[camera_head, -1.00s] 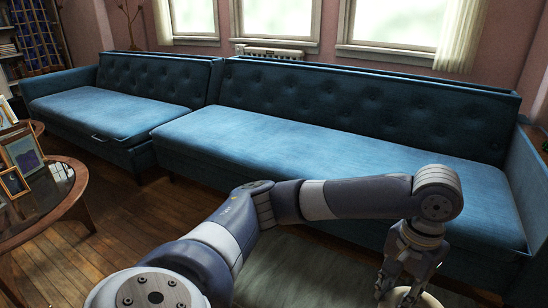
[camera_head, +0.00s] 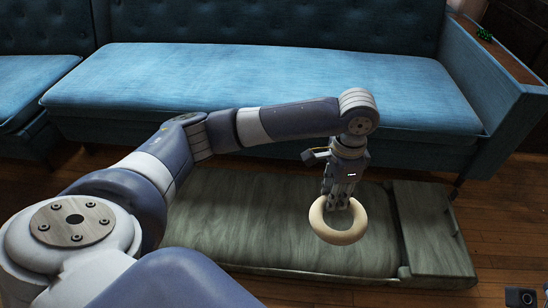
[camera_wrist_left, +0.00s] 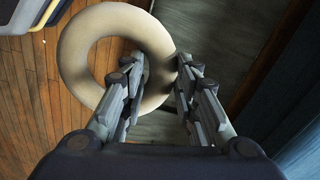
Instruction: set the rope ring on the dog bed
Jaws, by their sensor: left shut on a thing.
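The rope ring (camera_head: 340,237) is a thick cream ring. My left gripper (camera_head: 338,203) points down and is shut on one side of it. In the left wrist view the ring (camera_wrist_left: 76,60) has its near-right side between the fingertips (camera_wrist_left: 160,75) of the left gripper. The dog bed (camera_head: 250,225) is a long, low grey-green cushion on the floor, with a raised block at its right end. The ring shows in front of the bed's right half and appears held above it. The bed (camera_wrist_left: 213,40) also shows in the left wrist view. My right gripper is not in view.
A blue tufted sofa (camera_head: 270,80) stands behind the bed, its armrest at the right. Wooden floor (camera_head: 505,215) is open to the right of the bed. A small dark object (camera_head: 524,297) shows at the bottom right corner.

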